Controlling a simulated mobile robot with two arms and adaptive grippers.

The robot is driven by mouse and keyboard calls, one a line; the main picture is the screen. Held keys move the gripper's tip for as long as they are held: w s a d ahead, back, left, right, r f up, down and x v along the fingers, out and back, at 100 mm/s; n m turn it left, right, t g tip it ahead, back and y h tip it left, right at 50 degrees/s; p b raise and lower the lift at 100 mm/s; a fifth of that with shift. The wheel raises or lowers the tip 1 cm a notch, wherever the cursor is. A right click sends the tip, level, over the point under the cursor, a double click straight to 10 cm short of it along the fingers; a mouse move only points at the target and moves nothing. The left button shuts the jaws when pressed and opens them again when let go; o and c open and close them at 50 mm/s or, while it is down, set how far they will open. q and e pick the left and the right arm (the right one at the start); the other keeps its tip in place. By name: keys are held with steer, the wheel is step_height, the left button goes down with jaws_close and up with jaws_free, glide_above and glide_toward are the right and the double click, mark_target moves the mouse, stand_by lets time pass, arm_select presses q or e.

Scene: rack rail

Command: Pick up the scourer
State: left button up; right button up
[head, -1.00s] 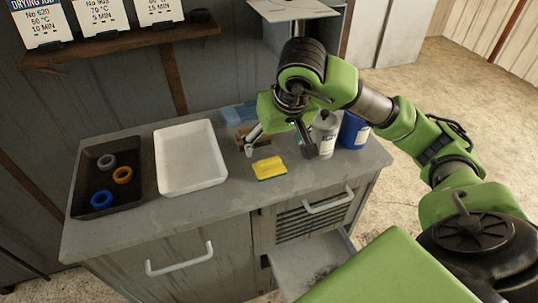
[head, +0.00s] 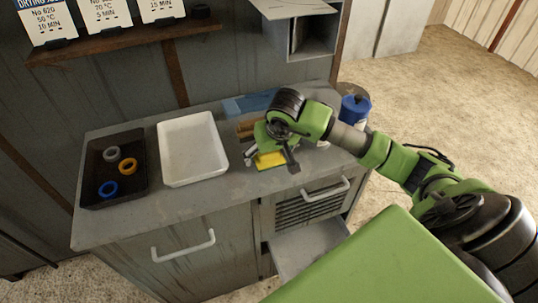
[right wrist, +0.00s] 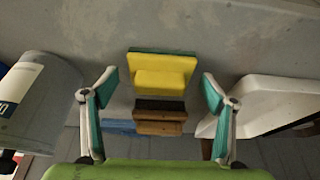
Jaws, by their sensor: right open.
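The scourer (head: 270,160) is a yellow sponge with a dark green layer, lying on the grey worktop to the right of the white tray. My right gripper (head: 270,163) is over it in the head view, partly hiding it. In the right wrist view the scourer (right wrist: 162,72) lies ahead, between the lines of the two open fingers of my right gripper (right wrist: 157,95). The fingers stand apart on either side with nothing held, and I see no contact. My left gripper is not in view.
A wooden-backed brush (right wrist: 160,118) lies beside the scourer. The white tray (head: 222,160) and a dark tray (head: 88,178) with rings stand left. A blue container (head: 354,110) stands right. A blue item (head: 245,104) lies at the back.

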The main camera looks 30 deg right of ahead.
steer(key=shift+f, duration=0.2)
steer(key=c, duration=1.2)
steer(key=shift+r, duration=0.15)
steer(key=shift+w+r+b, duration=0.1)
steer(key=shift+r+b, duration=0.4)
steer(key=shift+r, duration=0.05)
steer(key=shift+s+a+r+b, duration=0.45)
steer(key=shift+s+a+r, duration=1)
steer(key=shift+a+r, duration=0.45)
steer(key=shift+s+a+r+b, duration=0.45)
steer(key=shift+s+a+r, duration=1)
steer(key=shift+a+r, duration=0.45)
steer(key=shift+s+a+r+b, duration=0.45)
steer(key=shift+s+a+r, duration=1)
steer(key=shift+a+r, duration=0.45)
steer(key=shift+d+r, duration=0.15)
